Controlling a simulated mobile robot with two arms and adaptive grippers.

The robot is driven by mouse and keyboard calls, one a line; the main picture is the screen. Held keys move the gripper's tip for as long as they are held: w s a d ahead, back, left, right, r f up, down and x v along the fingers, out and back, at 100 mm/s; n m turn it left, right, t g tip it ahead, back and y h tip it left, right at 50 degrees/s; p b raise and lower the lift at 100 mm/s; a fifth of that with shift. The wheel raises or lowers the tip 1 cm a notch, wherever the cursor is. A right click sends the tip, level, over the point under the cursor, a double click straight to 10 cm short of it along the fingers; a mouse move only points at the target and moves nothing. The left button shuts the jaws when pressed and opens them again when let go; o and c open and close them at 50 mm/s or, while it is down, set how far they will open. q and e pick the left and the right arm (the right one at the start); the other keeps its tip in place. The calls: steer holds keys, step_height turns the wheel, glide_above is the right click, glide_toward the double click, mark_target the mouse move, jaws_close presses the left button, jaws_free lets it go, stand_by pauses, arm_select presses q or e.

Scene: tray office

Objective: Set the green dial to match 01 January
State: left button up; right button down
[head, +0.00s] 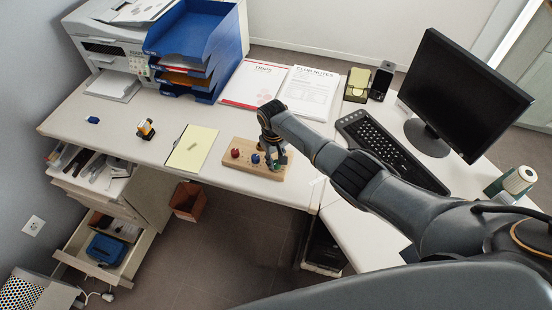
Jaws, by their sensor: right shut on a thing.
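A small wooden board (230,165) lies near the front edge of the desk, at the middle of the picture. It carries a red dial (235,152), a blue dial (255,158) and the green dial (282,161) at its right end. My right gripper (273,160) reaches down over the right part of the board and is shut on the green dial, hiding much of it. Any marks or dates on the dials are too small to read. My left gripper is not in view.
A yellow notepad (192,149) lies left of the board, papers (253,84) behind it. A blue tray stack (190,50) and printer (105,50) stand at the back left. A keyboard (390,150) and monitor (465,95) are at the right. Open drawers (105,250) stick out at the left.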

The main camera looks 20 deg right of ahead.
steer(key=n, duration=1.1)
steer(key=shift+s+n, duration=0.1)
steer(key=shift+n, duration=0.3)
steer(key=n, duration=0.5)
steer(key=shift+y, duration=0.4)
steer(key=n+b, duration=0.2)
steer(key=n, duration=0.3)
steer(key=shift+s+n, duration=0.1)
steer(key=shift+n, duration=0.3)
steer(key=n+b, duration=0.2)
steer(key=n, duration=0.3)
steer(key=shift+d+f+n+b, duration=0.1)
steer(key=shift+d+n+b, duration=0.05)
steer(key=shift+n+b, duration=0.2)
steer(key=n+b, duration=0.2)
steer(key=n, duration=0.1)
steer(key=shift+n, duration=0.25)
steer(key=shift+d+n+b, duration=0.1)
steer(key=shift+n+b, duration=0.6)
steer(key=shift+n, duration=0.2)
steer(key=n+b, duration=0.4)
steer(key=b, duration=0.3)
steer(key=shift+f+b, duration=0.1)
steer(key=shift+b, duration=0.75)
steer(key=shift+r+n, duration=0.2)
steer(key=shift+n, duration=0.1)
